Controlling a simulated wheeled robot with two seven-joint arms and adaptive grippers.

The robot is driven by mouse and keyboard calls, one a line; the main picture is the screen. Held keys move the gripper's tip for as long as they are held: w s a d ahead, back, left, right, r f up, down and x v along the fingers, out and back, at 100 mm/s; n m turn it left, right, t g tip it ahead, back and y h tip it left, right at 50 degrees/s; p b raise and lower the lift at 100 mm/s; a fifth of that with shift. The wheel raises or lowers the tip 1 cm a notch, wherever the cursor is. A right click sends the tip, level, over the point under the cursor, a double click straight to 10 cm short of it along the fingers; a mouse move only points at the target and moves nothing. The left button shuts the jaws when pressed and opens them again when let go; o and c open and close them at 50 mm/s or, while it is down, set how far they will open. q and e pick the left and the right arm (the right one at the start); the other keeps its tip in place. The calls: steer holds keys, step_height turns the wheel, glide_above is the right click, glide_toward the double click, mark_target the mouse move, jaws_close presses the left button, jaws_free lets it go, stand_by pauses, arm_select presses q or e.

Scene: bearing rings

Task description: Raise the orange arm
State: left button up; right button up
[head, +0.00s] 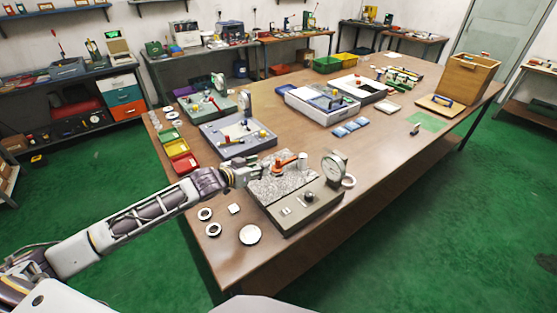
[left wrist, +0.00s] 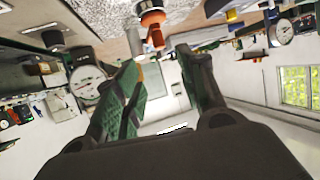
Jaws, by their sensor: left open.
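The orange arm (head: 286,162) sits on a grey speckled test stand (head: 310,205) at the near edge of the table. The arm lies low beside a white cylinder at its right end. In the left wrist view the orange arm (left wrist: 152,18) shows at the top, just beyond the gap between my fingers. My left gripper (head: 258,170) is at the left side of the stand, close to the arm. In the left wrist view my left gripper (left wrist: 163,66) has its two fingers apart with nothing between them. I cannot tell whether a finger touches the arm. My right gripper is not in view.
A round dial gauge (head: 334,167) stands at the right of the stand. Metal rings (head: 205,213) and a round disc (head: 250,235) lie in front at the left. Coloured bins (head: 181,156) and another grey stand (head: 238,134) are behind. The table's right middle is mostly clear.

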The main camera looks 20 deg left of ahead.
mark_target(277, 160)
arm_select(q)
steer(key=shift+x, duration=6.8)
jaws_close()
